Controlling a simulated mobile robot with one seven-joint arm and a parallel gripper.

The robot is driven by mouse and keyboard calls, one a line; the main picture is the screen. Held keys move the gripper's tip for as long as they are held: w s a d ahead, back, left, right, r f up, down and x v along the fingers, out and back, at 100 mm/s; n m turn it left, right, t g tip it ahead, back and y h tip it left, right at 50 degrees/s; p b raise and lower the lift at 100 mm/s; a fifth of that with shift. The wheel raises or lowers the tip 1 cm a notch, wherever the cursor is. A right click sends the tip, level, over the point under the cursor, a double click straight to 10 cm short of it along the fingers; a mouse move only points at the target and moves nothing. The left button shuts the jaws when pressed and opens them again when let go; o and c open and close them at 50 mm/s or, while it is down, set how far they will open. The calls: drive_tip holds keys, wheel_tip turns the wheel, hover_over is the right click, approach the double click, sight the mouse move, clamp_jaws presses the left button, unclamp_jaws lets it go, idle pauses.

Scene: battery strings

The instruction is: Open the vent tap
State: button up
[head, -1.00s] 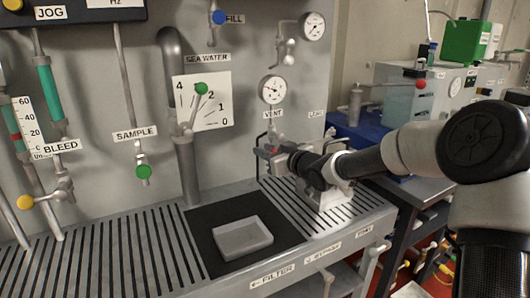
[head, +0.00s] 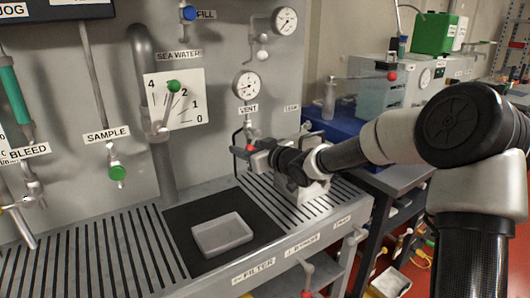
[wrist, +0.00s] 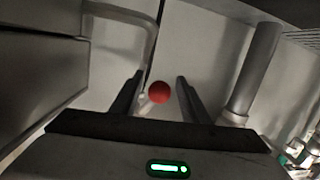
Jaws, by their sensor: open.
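The vent tap shows as a small red knob (head: 250,148) below the label VENT (head: 248,109) and a round gauge in the head view. In the wrist view the red knob (wrist: 159,92) lies between my two open fingers, near the fingertips. My gripper (head: 255,152) is at the vent tap in the head view, and its fingers (wrist: 158,85) are open, with a gap on each side of the knob. The tap's body and stem are mostly hidden behind the knob and my gripper.
A grey pipe (wrist: 258,65) stands right of the fingers in the wrist view. Below is a slatted bench with a black mat and a shallow grey tray (head: 194,238). The sea water lever with a green knob (head: 173,87) is to the left.

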drive_tip(key=p+v, duration=0.3)
drive_tip(key=v, duration=1.2)
drive_tip(key=shift+s+p, duration=0.25)
drive_tip(key=shift+p, duration=0.05)
